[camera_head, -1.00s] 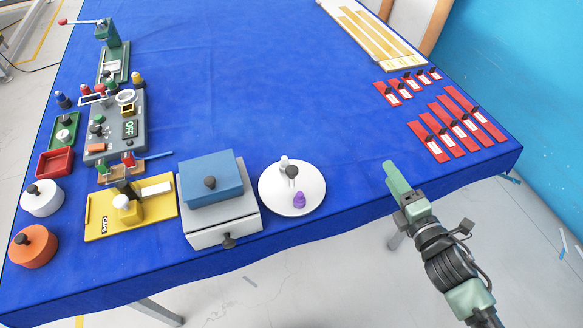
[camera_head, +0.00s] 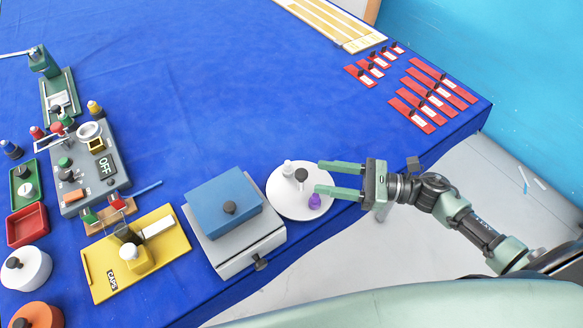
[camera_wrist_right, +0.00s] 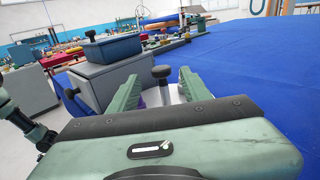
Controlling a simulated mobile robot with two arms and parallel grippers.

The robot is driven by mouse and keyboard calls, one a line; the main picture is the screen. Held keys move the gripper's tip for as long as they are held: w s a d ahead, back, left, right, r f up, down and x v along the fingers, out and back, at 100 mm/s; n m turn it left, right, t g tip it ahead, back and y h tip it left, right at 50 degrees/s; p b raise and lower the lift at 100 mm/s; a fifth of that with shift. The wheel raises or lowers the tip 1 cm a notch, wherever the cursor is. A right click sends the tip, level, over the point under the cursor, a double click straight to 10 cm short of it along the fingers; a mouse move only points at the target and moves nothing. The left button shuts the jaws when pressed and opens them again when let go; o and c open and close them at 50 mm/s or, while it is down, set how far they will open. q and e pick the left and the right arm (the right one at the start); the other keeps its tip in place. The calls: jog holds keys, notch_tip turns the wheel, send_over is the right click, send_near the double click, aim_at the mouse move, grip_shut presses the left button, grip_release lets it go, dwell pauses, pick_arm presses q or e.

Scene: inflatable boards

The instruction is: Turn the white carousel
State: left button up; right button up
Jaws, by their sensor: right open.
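The white carousel (camera_head: 289,206) is a round disc on the blue table, near its front edge. It carries a dark knob (camera_head: 301,175), a white piece (camera_head: 288,167) and a purple piece (camera_head: 315,201). My right gripper (camera_head: 319,177) is open, with its two green fingers reaching over the disc from the right. The dark knob lies just beyond the fingertips, roughly between them. In the right wrist view the knob (camera_wrist_right: 161,74) shows between the open fingers, and part of the disc (camera_wrist_right: 174,95) shows below it. Contact cannot be seen. My left gripper is not in view.
A grey box with a blue lid (camera_head: 222,203) stands close left of the carousel. A yellow board (camera_head: 110,272) and a grey OFF panel (camera_head: 75,183) lie farther left. Red strips (camera_head: 412,117) lie at the back right. The blue cloth behind the carousel is clear.

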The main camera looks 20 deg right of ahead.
aim_at(301, 172)
jog(key=x, duration=0.1)
jog(key=p+x, duration=0.1)
jog(key=shift+w+a+r, duration=0.2)
jog(key=shift+w+r, duration=0.05)
jog(key=shift+p+x, duration=0.4)
jog(key=shift+x, duration=0.45)
jog(key=shift+f+x, duration=0.2)
jog(key=shift+x, duration=0.9)
jog(key=shift+s, duration=0.15)
jog(key=shift+d, duration=0.1)
jog(key=shift+c, duration=0.7)
grip_shut()
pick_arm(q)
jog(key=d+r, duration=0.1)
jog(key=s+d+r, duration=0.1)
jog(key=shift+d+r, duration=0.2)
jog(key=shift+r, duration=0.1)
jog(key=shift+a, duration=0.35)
